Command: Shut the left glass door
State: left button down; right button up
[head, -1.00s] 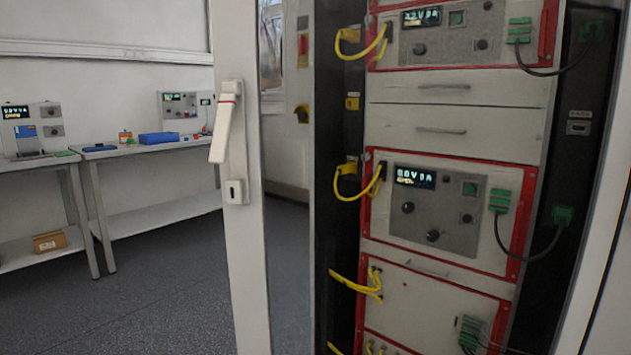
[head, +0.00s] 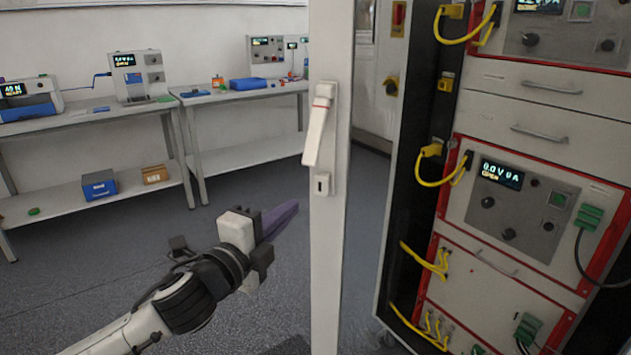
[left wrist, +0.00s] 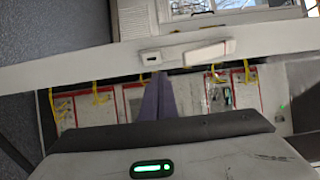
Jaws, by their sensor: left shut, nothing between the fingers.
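The left glass door (head: 328,240) stands open, its pale frame edge upright in the middle of the head view. Its white handle (head: 319,128) is tilted down, with a lock plate (head: 321,184) below it. The door frame also crosses the left wrist view (left wrist: 90,68), with the handle (left wrist: 197,53) near its middle. My left gripper (head: 285,215) is left of the door and below handle height. Its purple fingers are shut and empty, and they point toward the door frame in the left wrist view (left wrist: 158,97). Whether they touch it I cannot tell. My right gripper is out of view.
The cabinet rack (head: 520,210) with red-edged modules and yellow cables stands right of the door. Benches (head: 90,118) with instruments and a blue tray (head: 247,84) line the back wall. Grey floor (head: 100,250) is free between.

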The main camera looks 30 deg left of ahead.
pick_arm(q)
jog(key=p, duration=0.1)
send_near(323, 180)
jog(key=w, duration=0.5)
jog(key=shift+a+r, duration=0.2)
jog(key=shift+a, duration=0.05)
jog(key=shift+w+f, duration=0.1)
jog(key=shift+w, duration=0.65)
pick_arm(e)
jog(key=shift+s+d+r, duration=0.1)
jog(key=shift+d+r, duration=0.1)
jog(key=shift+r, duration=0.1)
pick_arm(q)
jog(key=shift+a, duration=0.1)
